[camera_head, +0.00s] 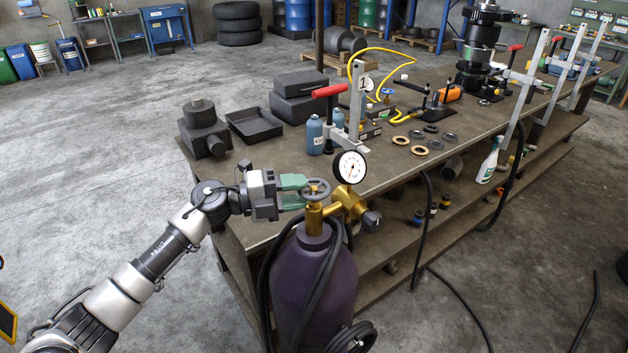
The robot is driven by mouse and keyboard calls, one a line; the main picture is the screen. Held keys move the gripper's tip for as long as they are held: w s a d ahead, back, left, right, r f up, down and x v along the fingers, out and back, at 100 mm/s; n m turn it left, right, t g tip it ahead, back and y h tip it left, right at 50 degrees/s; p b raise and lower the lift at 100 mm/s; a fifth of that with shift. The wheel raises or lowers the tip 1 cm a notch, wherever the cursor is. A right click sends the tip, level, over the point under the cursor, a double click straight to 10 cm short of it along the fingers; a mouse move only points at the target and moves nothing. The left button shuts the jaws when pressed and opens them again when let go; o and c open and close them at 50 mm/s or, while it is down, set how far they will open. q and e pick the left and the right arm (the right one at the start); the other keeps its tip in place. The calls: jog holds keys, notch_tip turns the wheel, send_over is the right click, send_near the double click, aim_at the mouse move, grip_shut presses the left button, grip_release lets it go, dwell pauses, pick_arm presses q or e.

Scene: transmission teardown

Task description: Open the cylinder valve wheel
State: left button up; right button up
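A dark purple gas cylinder (314,285) stands upright at the near end of the workbench. A brass valve sits on its top (315,217), with a grey round valve wheel (317,189) above it. A white-faced pressure gauge (350,167) and a brass regulator (349,203) are at the valve's right. My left gripper (300,191) reaches in from the left. Its two green fingers are apart, with the tips at the wheel's left edge. I cannot tell whether they touch the rim. My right gripper is not in view.
Black hoses hang around the cylinder and run over the floor. The workbench (395,165) behind holds clamps, a blue bottle (315,135), dark boxes (300,85), a tray (254,126) and rings. Open concrete floor lies at the left.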

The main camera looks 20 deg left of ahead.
aim_at(314, 187)
pick_arm(q)
jog(key=shift+p+x, duration=0.5)
jog(key=shift+x, duration=1.3)
grip_shut()
